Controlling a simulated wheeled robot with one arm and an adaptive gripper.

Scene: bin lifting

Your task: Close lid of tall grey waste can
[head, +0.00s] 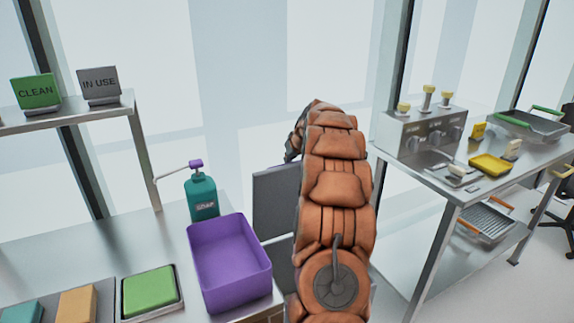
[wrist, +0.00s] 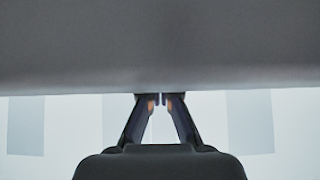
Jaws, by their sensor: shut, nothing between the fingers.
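The tall grey waste can (head: 281,260) stands between the two benches, mostly hidden behind my arm. Its grey lid (head: 270,200) is raised, standing close to upright. My gripper (wrist: 160,98) is shut and empty, with its fingertips together. In the head view only a dark part of my gripper (head: 291,150) shows, by the lid's upper edge. In the wrist view a broad grey surface, apparently the lid (wrist: 160,45), fills the top, and its edge is close to my fingertips. I cannot tell whether they touch.
Left of the can, the bench holds a purple bin (head: 230,262), a teal soap bottle (head: 202,195) and a green block in a tray (head: 150,290). On the right, a metal bench (head: 440,185) carries a control box (head: 420,130) and yellow trays.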

